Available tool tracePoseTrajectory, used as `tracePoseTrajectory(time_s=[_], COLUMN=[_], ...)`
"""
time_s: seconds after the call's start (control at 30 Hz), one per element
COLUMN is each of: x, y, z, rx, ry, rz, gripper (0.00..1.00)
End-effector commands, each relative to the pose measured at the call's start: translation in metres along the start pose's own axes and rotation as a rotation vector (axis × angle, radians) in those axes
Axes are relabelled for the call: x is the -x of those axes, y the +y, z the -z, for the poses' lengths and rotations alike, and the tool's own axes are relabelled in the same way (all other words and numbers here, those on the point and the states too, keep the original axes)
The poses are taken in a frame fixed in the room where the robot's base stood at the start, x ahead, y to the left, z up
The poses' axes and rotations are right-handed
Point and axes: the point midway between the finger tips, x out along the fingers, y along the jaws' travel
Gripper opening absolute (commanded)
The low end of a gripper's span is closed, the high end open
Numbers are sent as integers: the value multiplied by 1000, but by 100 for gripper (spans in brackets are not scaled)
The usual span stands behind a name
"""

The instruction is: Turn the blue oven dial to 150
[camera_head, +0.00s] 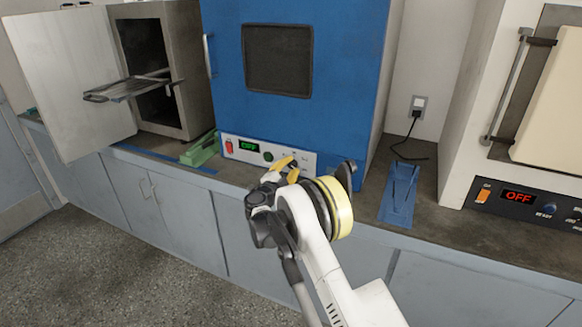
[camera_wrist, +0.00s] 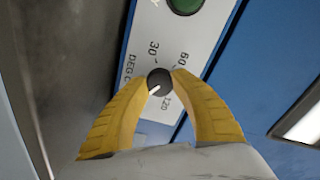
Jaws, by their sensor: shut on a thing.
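The blue oven (camera_head: 290,90) stands on the counter with its door shut. The dial (camera_wrist: 159,80) is a small dark knob with a white pointer line, which aims to the lower left in the wrist view. The printed marks 30, 60 and 120 and part of a "DEG C" label show around it. My gripper (camera_head: 286,165) is at the right part of the panel. In the wrist view, its yellow fingers (camera_wrist: 160,84) are closed on the dial from both sides. Fingers hide part of the scale.
A red switch (camera_head: 229,147) and a green button (camera_wrist: 185,4) are on the same panel. An open oven (camera_head: 165,60) with a rack stands at left, a green object (camera_head: 200,150) beside it. A blue item (camera_head: 399,195) lies right. Another oven's panel (camera_head: 520,203) reads OFF.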

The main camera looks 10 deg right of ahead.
Motion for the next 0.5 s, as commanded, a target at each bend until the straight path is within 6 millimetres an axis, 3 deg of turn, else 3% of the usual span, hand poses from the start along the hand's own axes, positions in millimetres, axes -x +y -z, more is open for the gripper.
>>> tracePoseTrajectory(time_s=[0.03,0.07,0.13,0.5], x=[0,0,0,5], y=[-1,-1,-1,-1], z=[0,0,0,0], rx=[-1,-1,0,0], ry=[0,0,0,-1], rz=[1,1,1,1], gripper=[0,35,55,55])
